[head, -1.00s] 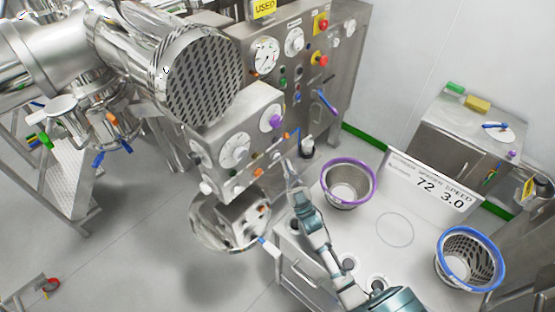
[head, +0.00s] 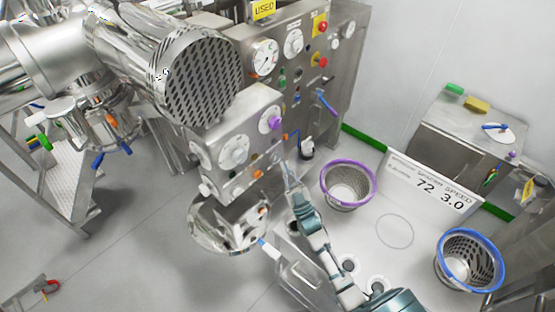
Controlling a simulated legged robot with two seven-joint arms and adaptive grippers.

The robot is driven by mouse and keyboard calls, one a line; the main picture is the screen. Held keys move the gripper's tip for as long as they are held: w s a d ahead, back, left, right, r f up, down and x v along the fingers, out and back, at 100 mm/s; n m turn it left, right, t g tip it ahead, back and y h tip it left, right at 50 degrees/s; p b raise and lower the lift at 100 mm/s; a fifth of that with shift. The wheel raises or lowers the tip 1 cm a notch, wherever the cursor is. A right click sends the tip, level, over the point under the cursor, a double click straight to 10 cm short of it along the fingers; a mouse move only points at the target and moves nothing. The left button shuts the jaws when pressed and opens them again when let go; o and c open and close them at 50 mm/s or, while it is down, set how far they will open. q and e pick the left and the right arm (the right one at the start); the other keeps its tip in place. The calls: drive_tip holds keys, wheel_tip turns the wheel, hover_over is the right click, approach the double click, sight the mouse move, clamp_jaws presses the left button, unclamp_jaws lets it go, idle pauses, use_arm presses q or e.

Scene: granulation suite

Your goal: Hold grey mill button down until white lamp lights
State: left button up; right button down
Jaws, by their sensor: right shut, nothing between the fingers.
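The mill's steel control box (head: 240,140) stands left of my right gripper, with a large white dial (head: 233,152), a purple knob (head: 271,119) and small buttons low on its front. My right gripper (head: 286,167) is shut and empty, its tip close to the box's lower right front. I cannot tell whether it touches the box. The grey button cannot be made out; the gripper may cover it. No lit white lamp can be made out on the box. My left gripper is out of view.
A purple-rimmed basket (head: 348,184) and a blue-rimmed basket (head: 469,260) stand on the bench right of my arm. A sign (head: 432,185) reading 72 and 3.0 stands behind them. A panel with gauges and red buttons (head: 300,60) rises behind. A round steel bowl (head: 205,232) sits below the box.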

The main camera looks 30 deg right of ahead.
drive_tip(key=shift+w, duration=0.1)
idle(0.5)
drive_tip(key=shift+w+a, duration=0.15)
drive_tip(key=shift+w, duration=0.1)
